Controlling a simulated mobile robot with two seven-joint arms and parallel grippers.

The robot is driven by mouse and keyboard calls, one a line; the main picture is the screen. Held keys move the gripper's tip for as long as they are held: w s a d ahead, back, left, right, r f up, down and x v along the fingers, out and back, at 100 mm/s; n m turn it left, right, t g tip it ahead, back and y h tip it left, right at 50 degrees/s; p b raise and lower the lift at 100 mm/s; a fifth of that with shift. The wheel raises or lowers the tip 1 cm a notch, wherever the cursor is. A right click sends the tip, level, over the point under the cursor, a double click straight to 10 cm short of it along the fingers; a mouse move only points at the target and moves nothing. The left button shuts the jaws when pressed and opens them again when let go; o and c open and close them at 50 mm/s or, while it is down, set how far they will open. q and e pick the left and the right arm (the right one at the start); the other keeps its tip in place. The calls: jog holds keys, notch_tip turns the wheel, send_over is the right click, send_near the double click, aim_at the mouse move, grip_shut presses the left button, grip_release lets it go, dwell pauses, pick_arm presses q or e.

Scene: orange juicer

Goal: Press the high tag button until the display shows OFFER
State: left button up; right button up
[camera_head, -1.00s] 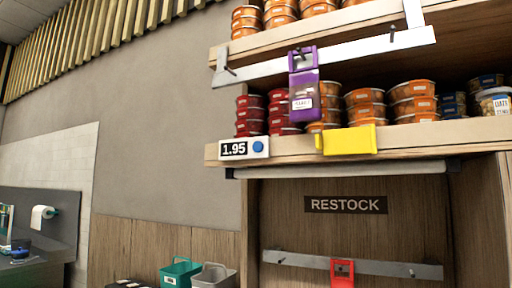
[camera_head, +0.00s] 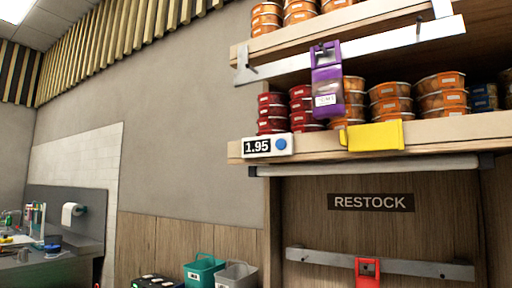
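The price tag (camera_head: 268,146) is a white unit on the front edge of a wooden shelf (camera_head: 465,129). Its dark display (camera_head: 257,147) reads 1.95. A round blue button (camera_head: 281,144) sits at the right end of the tag. Nothing touches or covers the button. Neither of my grippers shows in the head view, so I cannot tell their state.
Stacked red tubs (camera_head: 272,113) and orange tubs (camera_head: 390,98) fill the shelf. A purple holder (camera_head: 327,75) hangs from a metal rail, and a yellow clip (camera_head: 374,136) is on the shelf edge. A RESTOCK sign (camera_head: 370,203), red holder (camera_head: 367,271) and teal bin (camera_head: 204,270) are lower.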

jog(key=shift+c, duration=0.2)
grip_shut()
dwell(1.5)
